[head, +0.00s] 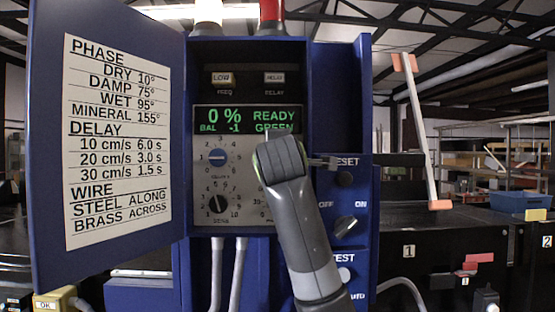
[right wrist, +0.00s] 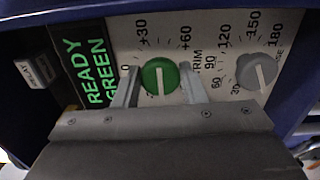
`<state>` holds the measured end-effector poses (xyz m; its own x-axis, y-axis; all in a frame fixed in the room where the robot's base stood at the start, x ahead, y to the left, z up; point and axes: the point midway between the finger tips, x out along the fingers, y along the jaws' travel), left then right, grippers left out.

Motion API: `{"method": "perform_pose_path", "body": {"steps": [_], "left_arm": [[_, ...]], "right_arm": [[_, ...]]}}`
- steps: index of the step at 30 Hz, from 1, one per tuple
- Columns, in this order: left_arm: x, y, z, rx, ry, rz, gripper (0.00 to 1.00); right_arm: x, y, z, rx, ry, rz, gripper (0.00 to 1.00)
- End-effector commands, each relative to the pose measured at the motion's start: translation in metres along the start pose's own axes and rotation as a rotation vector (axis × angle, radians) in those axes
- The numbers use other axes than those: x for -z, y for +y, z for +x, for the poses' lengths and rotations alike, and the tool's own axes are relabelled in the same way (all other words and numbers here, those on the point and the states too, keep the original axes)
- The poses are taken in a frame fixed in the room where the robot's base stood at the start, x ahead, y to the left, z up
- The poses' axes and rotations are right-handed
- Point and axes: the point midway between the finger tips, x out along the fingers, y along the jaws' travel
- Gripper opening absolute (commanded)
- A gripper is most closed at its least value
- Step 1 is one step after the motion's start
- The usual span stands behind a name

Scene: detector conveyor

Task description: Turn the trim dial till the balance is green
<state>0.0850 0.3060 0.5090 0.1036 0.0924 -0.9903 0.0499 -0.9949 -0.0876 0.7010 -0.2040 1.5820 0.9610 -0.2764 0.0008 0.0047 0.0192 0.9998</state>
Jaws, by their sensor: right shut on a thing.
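The trim dial (right wrist: 159,76) is a green round knob with a white pointer line, on a light panel marked TRIM. In the right wrist view my right gripper (right wrist: 157,70) has one finger on each side of it and is shut on it. In the head view my right arm covers the dial. The display (head: 247,120) reads 0 %, BAL -1, READY and GREEN in green letters. READY GREEN also shows in the right wrist view (right wrist: 90,72). My left gripper is not in view.
A grey phase dial (right wrist: 257,72) sits beside the trim dial. The blue cabinet door (head: 108,30) with a printed chart stands open at left. A selector switch (head: 345,226) is at right.

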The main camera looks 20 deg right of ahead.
Motion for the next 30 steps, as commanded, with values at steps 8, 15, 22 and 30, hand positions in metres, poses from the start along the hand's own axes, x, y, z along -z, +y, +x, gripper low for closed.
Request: {"method": "perform_pose_path", "body": {"steps": [8, 15, 22, 30], "left_arm": [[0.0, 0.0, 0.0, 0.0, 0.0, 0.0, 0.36], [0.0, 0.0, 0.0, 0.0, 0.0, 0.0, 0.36], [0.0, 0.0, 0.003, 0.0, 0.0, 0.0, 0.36], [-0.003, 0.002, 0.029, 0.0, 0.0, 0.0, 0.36]], "right_arm": [[0.001, -0.001, 0.0, 0.003, 0.001, 0.001, 0.42], [0.0, -0.001, 0.0, 0.002, 0.001, 0.001, 0.58], [0.001, -0.001, -0.003, 0.001, 0.001, 0.002, 0.58], [0.001, -0.005, -0.049, -0.004, 0.004, 0.004, 0.58]]}}
